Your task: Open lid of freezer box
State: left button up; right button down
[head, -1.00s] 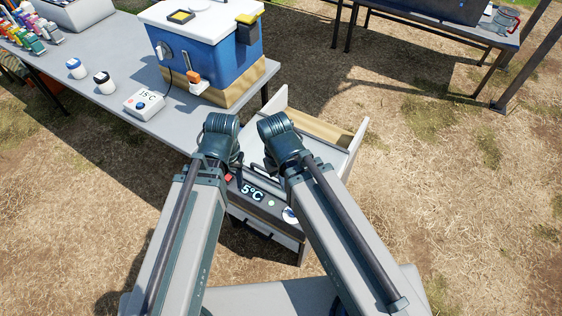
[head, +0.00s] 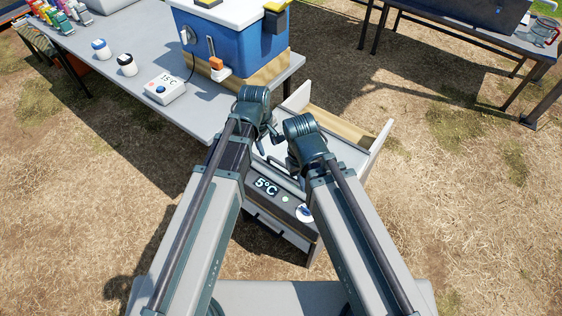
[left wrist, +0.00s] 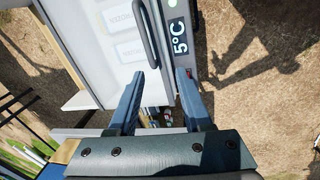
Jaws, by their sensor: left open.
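The freezer box (head: 284,232) stands on the ground with a dark front panel and a lit 5°C display (head: 267,187), which also shows in the left wrist view (left wrist: 179,38). Its white lid (left wrist: 100,35) carries faint labels and a black handle (left wrist: 147,34) and appears to lie flat. My left gripper (left wrist: 160,78) is open above the lid's front edge, with the handle's near end ahead between its fingers and no clear contact. It also shows in the head view (head: 271,135). My right arm reaches over the box; its fingers are not clear.
Behind the box, a grey table (head: 130,75) holds a blue cooler (head: 240,45) with a white top, a small 15°C unit (head: 167,88) and two jars. Another table (head: 465,38) stands at the back right. Dry grass around the box is open.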

aim_at(282, 164)
pick_arm(q)
jog(key=shift+n, duration=0.9)
jog(key=w+d+f+b, duration=0.1)
jog(key=f+b, duration=0.3)
jog(key=w+d+f+b, duration=0.1)
jog(key=f+b, duration=0.4)
jog(key=w+d+f+b, duration=0.1)
jog(key=d+f+b, duration=0.1)
jog(key=f+b, duration=0.2)
jog(key=shift+w+d+f+b, duration=0.1)
jog(key=shift+w+f+b, duration=0.05)
jog(key=shift+f+b, duration=0.2)
jog(key=shift+r, duration=0.1)
jog(key=shift+c, duration=0.3)
grip_shut()
dwell(0.3)
